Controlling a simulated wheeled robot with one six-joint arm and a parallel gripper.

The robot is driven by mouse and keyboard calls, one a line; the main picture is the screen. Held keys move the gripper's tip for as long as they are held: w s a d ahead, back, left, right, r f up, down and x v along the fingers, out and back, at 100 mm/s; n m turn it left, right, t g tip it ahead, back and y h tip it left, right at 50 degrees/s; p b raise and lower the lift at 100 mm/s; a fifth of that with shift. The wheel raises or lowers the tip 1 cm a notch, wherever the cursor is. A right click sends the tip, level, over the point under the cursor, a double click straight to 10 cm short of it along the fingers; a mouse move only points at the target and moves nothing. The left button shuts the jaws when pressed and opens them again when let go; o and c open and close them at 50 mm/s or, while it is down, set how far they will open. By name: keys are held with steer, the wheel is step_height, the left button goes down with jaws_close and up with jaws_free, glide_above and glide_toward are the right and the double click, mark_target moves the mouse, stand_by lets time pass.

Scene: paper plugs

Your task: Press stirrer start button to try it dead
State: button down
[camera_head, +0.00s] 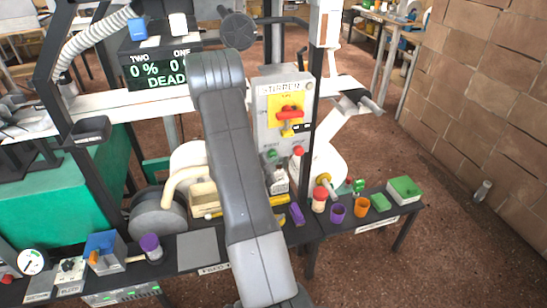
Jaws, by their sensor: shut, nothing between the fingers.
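The grey stirrer panel (262,128), labelled STIRRER, stands upright right of centre. On it is a yellow plate (273,104) with a red handle (290,114) and a yellow piece with a small dark tag below it. A green button (271,155) is low on the panel's left, beside my arm. A red button (298,150) is at its lower right. The display (160,74) reads TWO 0 %, DEAD; the ONE reading is partly covered. My grey arm rises through the middle of the view and hides part of the bench. I cannot see my gripper; it seems hidden behind the arm.
The dark bench (310,229) holds a red-capped jar (319,200), a purple cup (337,213), an orange cup (362,207) and a green box (404,189). A dark post (316,100) stands beside the panel. Open floor and a brick wall (490,90) lie right.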

steer(key=shift+w+a, duration=0.1)
steer(key=shift+w, duration=0.15)
steer(key=shift+s+b, duration=0.15)
steer(key=shift+b, duration=0.15)
steer(key=shift+s+d+b, duration=0.3)
steer(key=shift+s+b, duration=0.15)
steer(key=shift+s, duration=0.3)
steer(key=s+b, duration=0.1)
steer(key=s+d+b, duration=0.1)
steer(key=s, duration=0.1)
steer(key=s+b, duration=0.1)
steer(key=shift+s+d, duration=0.25)
steer(key=shift+s, duration=0.1)
steer(key=shift+w, duration=0.1)
stand_by(0.6)
